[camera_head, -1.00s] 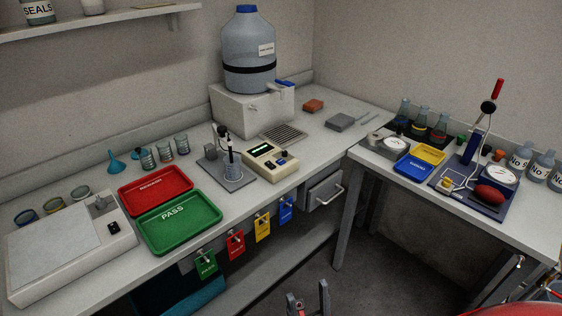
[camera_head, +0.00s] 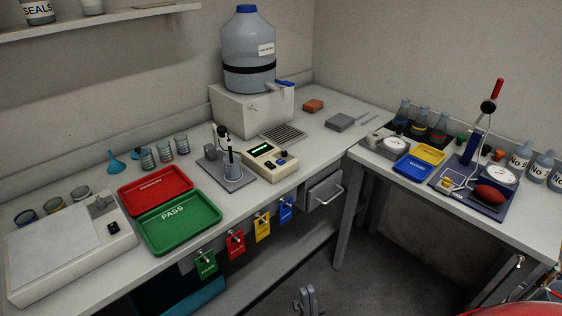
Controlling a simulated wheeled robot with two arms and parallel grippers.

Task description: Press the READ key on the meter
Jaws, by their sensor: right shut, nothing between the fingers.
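The meter (camera_head: 270,161) is a cream box with a dark display and a few dark and blue keys on its sloped top. It stands on the left bench near the front edge. The key labels are too small to read. Just left of it is a probe stand (camera_head: 229,172) with a probe in a small vessel. My right gripper (camera_head: 306,292) shows at the bottom middle, low in front of the bench and well apart from the meter. It is shut and empty. My left gripper is not in view.
A green PASS tray (camera_head: 180,224) and a red tray (camera_head: 154,190) lie left of the probe stand. Coloured tags (camera_head: 262,227) hang along the bench front below the meter. A large water bottle (camera_head: 249,60) stands behind. A drawer handle (camera_head: 330,196) juts out to the right.

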